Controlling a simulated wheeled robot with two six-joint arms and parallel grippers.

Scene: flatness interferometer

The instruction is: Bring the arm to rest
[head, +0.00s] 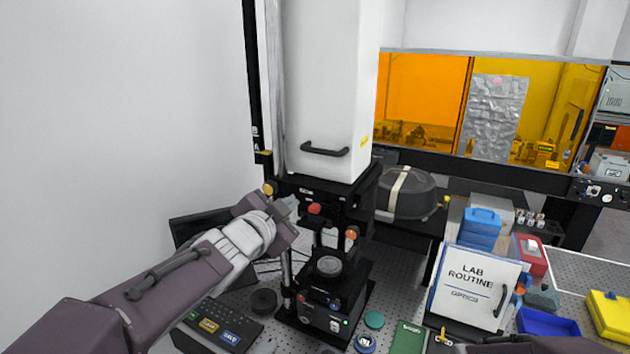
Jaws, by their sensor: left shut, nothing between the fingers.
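My left arm reaches in from the lower left in the head view. Its gripper (290,209) is shut and empty, in front of the black lower frame of the tall white interferometer (325,90). A red knob (315,208) is close to its right; I cannot tell whether they touch. Part of my right arm shows at the bottom right edge. Its gripper (441,341) is low in the picture and mostly cut off, so its jaws cannot be made out.
Below the gripper are a black stage (328,266) with a round part, a keyboard (217,323) and a dark puck (263,301). A dark domed case (407,195) sits behind.

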